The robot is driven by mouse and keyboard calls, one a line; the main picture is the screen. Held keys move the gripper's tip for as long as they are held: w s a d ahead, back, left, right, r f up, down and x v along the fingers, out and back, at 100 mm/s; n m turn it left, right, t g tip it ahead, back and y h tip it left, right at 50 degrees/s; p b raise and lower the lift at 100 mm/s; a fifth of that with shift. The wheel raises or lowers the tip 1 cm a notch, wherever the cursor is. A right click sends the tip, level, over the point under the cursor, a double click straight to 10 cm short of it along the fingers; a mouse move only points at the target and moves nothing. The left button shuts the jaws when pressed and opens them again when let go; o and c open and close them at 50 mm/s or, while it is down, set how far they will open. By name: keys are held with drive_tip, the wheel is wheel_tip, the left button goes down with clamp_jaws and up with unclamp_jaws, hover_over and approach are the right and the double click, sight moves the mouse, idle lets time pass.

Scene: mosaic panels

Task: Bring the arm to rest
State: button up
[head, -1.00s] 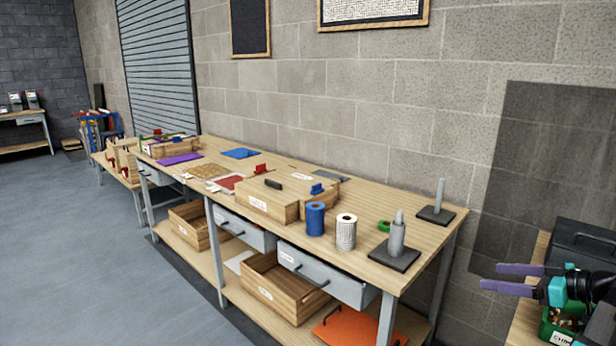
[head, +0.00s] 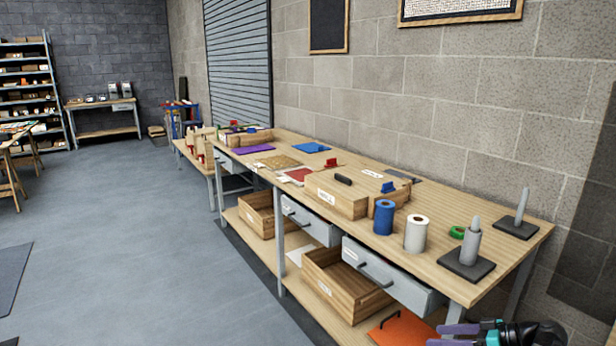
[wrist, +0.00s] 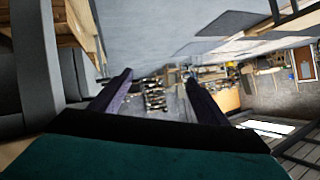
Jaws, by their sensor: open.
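My gripper (head: 447,335) shows at the bottom right of the head view, in front of the workbench's near end. Its two purple fingers point left and are apart, with nothing between them. In the wrist view the two dark purple fingers (wrist: 158,95) are spread, with only the distant room between them. The gripper is empty and touches nothing that I can see. The rest of my arm is mostly cut off by the frame's lower edge.
A long wooden workbench (head: 460,217) stands along the block wall, bearing a wooden box (head: 335,195), a blue roll (head: 383,218), a white roll (head: 416,234) and a grey post on a base (head: 472,242). Open floor (head: 150,240) lies to the left. Shelves (head: 25,85) stand far back.

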drive_tip(key=s+a+f+g+b, duration=0.1)
drive_tip(key=s+a+f+g, duration=0.25)
drive_tip(key=a+f, duration=0.55)
drive_tip(key=s+a+f+g+h+b, duration=0.1)
drive_tip(key=s+a+f+g, duration=0.25)
drive_tip(key=a+f, duration=0.55)
drive_tip(key=s+a+f+g+b, duration=0.15)
drive_tip(key=s+a+f, duration=0.25)
drive_tip(key=a+f, duration=0.5)
drive_tip(key=s+a+f+m+g+h, duration=0.1)
drive_tip(key=s+f+g+h, duration=0.15)
drive_tip(key=s+f, duration=0.5)
drive_tip(key=s+a+f+g+h, duration=0.2)
drive_tip(key=s+f+h, duration=0.1)
drive_tip(key=s+f, duration=0.5)
drive_tip(key=s+d+f+m+h, duration=0.3)
drive_tip(key=d+m+h, duration=0.1)
drive_tip(key=d+m, duration=0.2)
drive_tip(key=shift+d, duration=0.85)
